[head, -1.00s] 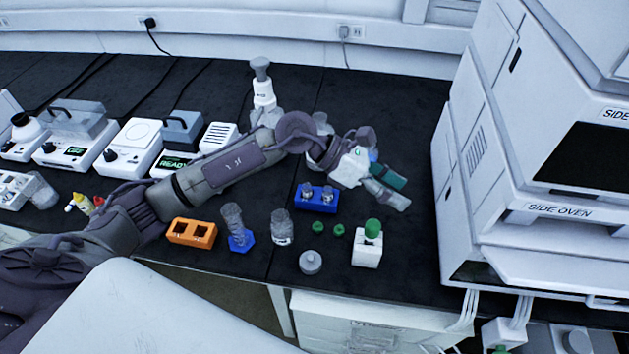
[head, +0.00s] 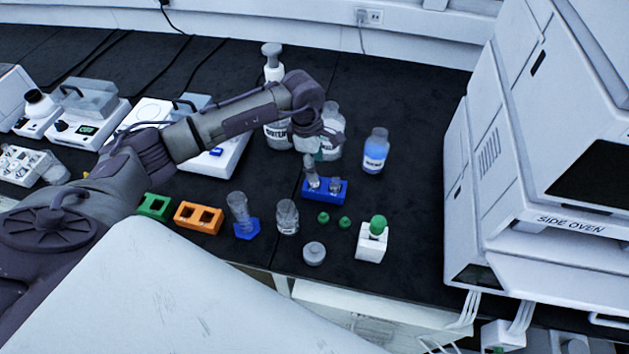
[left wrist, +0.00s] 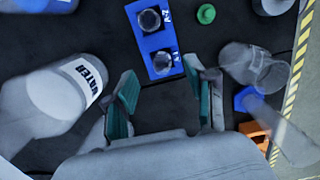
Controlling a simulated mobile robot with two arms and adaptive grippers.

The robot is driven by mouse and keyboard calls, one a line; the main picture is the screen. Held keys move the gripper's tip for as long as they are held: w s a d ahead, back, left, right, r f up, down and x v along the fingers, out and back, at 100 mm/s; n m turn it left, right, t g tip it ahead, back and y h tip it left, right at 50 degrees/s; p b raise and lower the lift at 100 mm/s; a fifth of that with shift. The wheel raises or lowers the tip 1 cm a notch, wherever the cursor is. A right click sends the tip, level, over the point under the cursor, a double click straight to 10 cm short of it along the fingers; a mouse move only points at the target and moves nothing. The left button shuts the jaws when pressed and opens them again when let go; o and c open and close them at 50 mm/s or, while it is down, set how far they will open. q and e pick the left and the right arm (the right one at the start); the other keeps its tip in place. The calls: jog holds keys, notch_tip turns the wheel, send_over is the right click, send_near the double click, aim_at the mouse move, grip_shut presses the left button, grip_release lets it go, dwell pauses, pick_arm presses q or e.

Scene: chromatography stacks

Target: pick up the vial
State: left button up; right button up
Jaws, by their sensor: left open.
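Two small clear vials, one on the left (head: 313,178) and one on the right (head: 335,186), stand in a blue two-hole rack (head: 327,198). From above, the left wrist view shows the rack (left wrist: 166,42) with the far vial (left wrist: 150,20) and the near vial (left wrist: 162,62). My left gripper (left wrist: 166,80) is open, its green-padded fingers spread either side of the near vial's line. It appears empty. In the head view it points down just above the left vial, and its fingers are largely hidden by the arm. My right gripper is not in view.
Bottles crowd the gripper: a water bottle (left wrist: 60,90) beside one finger and a blue-liquid bottle (head: 376,155) right of the rack. Green caps (head: 324,217), glass beakers (head: 287,217) and a white holder (head: 371,243) stand in front. Free bench lies toward the side oven (head: 540,190).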

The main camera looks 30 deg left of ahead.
aim_at(314, 183)
pick_arm(q)
jog(key=shift+f, duration=0.3)
notch_tip(314, 183, down, 4)
jog(key=shift+s+r+p, duration=0.1)
jog(key=shift+r+p, duration=0.1)
jog(key=shift+p, duration=0.7)
jog(key=shift+f, duration=0.5)
jog(key=c, duration=0.9)
